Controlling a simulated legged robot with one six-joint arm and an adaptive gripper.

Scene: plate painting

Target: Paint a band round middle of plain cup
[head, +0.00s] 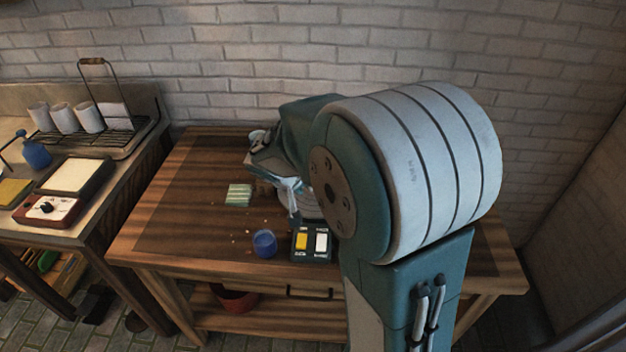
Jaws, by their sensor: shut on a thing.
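My gripper (284,183) is over the middle of the wooden table, partly hidden by my own arm. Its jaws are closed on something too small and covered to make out. A pale round thing (312,207) shows just below and right of the gripper, mostly behind my arm; I cannot tell whether it is a turntable or a cup. No plain cup can be clearly seen on this table. A small blue pot (264,243) stands near the front edge. Right of it is a dark panel (311,256) with a yellow and a white switch.
A striped green pad (239,195) lies left of the gripper, with small crumbs nearby. The wooden table (170,215) is clear at left. On the left bench, white cups (62,118) stand on a wire rack (100,138), near a red scale-like device (48,207).

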